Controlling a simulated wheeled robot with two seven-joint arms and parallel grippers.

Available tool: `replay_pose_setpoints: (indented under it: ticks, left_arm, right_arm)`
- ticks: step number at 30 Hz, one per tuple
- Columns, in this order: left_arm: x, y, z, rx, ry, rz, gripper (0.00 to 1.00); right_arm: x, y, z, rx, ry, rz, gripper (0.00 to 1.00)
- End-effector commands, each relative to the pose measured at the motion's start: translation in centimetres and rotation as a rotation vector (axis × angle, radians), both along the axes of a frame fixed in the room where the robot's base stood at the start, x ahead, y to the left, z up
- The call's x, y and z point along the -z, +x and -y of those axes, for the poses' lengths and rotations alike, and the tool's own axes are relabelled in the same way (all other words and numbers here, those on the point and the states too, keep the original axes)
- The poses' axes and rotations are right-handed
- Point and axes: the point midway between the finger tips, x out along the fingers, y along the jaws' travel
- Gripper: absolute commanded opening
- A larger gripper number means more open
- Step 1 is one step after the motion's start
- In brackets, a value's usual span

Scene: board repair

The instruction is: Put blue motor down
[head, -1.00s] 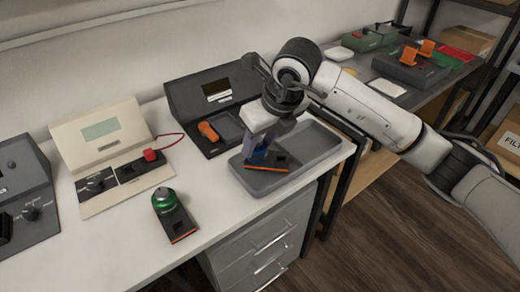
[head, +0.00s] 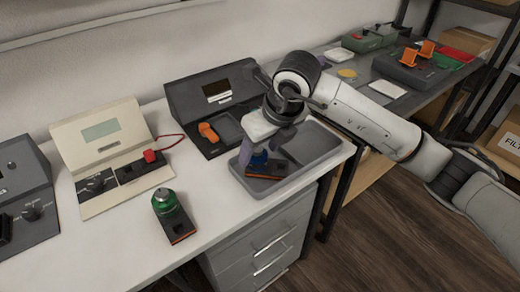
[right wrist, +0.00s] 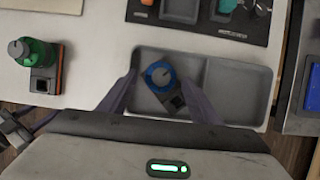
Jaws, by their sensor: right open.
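The blue motor (head: 258,158) sits on its dark, orange-edged base (head: 266,170) in the left compartment of the grey tray (head: 327,135). In the right wrist view the motor (right wrist: 160,75) shows a blue ring and a grey cap, with its base turned at an angle. My right gripper (head: 264,152) is low over the tray from above. Its fingers are open, one on each side of the motor, and gaps show between them and it. In the head view the gripper partly hides the motor. My left gripper is not in view in the head view.
A green motor on a similar base (head: 173,216) stands on the white table, left of the tray. A beige tester (head: 100,130) and a dark open case (head: 190,100) stand behind. The tray's right compartment is empty. A table with more parts is at the back right.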

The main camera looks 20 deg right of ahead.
Motion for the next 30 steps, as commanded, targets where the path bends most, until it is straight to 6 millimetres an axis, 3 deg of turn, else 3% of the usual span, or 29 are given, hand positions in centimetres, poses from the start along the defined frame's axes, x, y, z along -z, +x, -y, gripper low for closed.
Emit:
replay_pose_setpoints:
  ticks: [9,15,21,30]
  left_arm:
    - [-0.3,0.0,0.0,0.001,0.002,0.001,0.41]
    - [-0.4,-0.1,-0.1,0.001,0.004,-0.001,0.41]
    - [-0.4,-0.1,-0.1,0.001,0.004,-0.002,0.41]
    - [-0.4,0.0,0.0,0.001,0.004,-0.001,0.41]
  right_arm:
    - [-6.2,-2.2,0.9,-0.001,0.0,0.007,0.58]
    - [-9.2,-3.4,1.3,0.001,0.0,0.004,0.58]
    - [-10.4,-4.0,1.5,0.001,0.0,0.002,0.58]
    - [-10.5,-4.0,1.5,0.001,0.0,0.001,0.58]
